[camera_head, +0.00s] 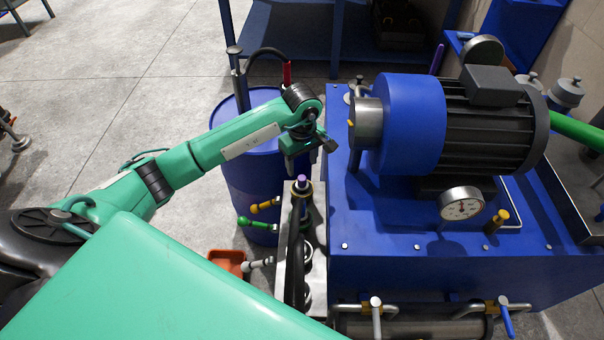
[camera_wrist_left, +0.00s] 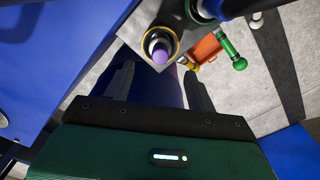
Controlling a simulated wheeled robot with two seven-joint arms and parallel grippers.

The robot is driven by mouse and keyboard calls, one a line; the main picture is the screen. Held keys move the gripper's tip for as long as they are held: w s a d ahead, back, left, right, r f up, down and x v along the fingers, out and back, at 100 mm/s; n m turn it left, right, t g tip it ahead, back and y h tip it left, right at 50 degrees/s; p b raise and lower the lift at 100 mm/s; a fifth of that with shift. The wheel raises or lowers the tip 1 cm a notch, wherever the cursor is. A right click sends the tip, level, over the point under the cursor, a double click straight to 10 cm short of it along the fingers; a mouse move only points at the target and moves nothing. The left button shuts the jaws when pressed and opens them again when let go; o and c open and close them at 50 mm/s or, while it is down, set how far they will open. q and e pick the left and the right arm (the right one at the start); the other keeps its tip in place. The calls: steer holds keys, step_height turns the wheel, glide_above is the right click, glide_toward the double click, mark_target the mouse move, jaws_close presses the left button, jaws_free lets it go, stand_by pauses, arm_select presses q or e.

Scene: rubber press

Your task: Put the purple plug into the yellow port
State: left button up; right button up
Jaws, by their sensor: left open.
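The purple plug (camera_head: 301,181) stands roughly upright at the top of the metal manifold block beside the blue machine. In the left wrist view, the purple plug (camera_wrist_left: 160,56) sits within the ring of the yellow port (camera_wrist_left: 174,39); how deep it sits is hard to tell. My left gripper (camera_head: 322,147) is above the plug and apart from it in the head view. In the left wrist view, the left gripper (camera_wrist_left: 158,83) has its fingers spread with nothing between them, and the plug shows beyond the gap. My right gripper is not in view.
The blue machine (camera_head: 410,225) with its motor (camera_head: 490,128) and gauge (camera_head: 461,204) fills the right. A blue drum (camera_head: 232,160) stands behind the manifold. A black hose (camera_head: 296,255) rises along the manifold. An orange bin (camera_head: 228,262) and green, yellow and grey handles lie left of it.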

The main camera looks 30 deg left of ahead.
arm_select(q)
steer(key=shift+r, duration=2.4)
